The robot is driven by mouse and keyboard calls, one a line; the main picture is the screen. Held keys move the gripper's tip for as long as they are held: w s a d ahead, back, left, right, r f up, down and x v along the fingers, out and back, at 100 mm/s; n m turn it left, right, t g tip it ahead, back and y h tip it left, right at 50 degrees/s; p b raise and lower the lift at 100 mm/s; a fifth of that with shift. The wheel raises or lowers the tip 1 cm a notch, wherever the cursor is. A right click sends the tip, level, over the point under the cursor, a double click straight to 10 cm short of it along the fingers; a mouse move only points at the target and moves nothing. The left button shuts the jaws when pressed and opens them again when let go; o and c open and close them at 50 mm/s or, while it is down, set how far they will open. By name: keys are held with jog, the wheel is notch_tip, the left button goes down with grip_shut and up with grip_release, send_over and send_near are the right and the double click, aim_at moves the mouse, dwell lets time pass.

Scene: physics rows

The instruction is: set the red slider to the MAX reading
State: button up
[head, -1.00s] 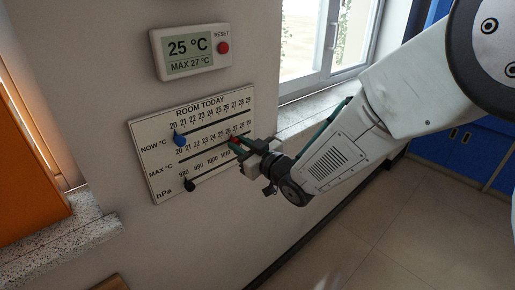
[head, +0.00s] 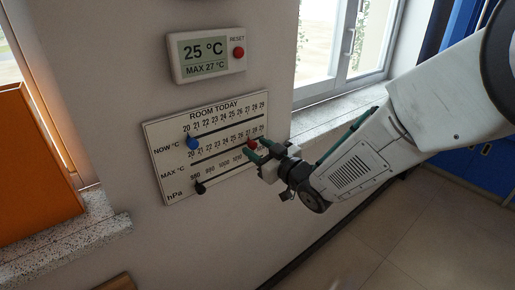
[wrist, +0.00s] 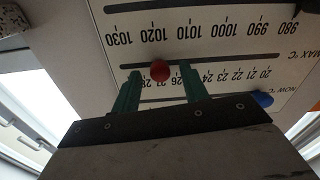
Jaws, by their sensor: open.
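The red slider (head: 252,144) is a round knob on the middle, MAX °C slot of the white ROOM TODAY board (head: 177,189). It stands near the 27 mark; the exact reading is hard to tell. My gripper (head: 256,153) is at the board's right side, its green fingers pointing at the board close to the red knob. In the wrist view the red knob (wrist: 160,70) shows between the two spread fingers, at about tip level, with gaps on both sides. The display (head: 206,54) above reads 25 °C and MAX 27 °C.
A blue knob (head: 193,143) sits at the left of the NOW slot, and a black knob (head: 200,188) at the left of the hPa slot. A red RESET button (head: 239,53) is on the display. A stone window sill (head: 330,121) lies right of the board.

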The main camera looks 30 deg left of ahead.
jog(key=v, duration=0.7)
jog(key=shift+d, duration=0.1)
jog(key=w+d+f+m+h, duration=0.1)
jog(key=d+f+h, duration=0.1)
jog(key=f+h, duration=0.15)
jog(key=d+f+m+h, duration=0.1)
jog(key=d+f+h, duration=0.1)
jog(key=f, duration=0.3)
jog(key=d+m+h, duration=0.4)
jog(key=d+h, duration=0.5)
jog(key=d, duration=1)
jog(key=s+d+r+m+g, duration=0.1)
jog(key=s+d+r+m, duration=0.2)
jog(key=s+d+r, duration=0.2)
jog(key=s+d+r+m+g+h, duration=0.1)
jog(key=s+d+r, duration=0.4)
jog(key=s+d, duration=0.5)
jog(key=s+d+r+m+g+h, duration=0.1)
jog(key=s+d+r+m+g, duration=0.1)
jog(key=s+d+r+m, duration=0.3)
jog(key=s+d+r, duration=0.1)
jog(key=s+d, duration=0.2)
jog(key=d, duration=0.4)
jog(key=shift+s+d+m+g, duration=0.15)
jog(key=shift+s+m+g, duration=0.1)
jog(key=shift+m+g, duration=0.15)
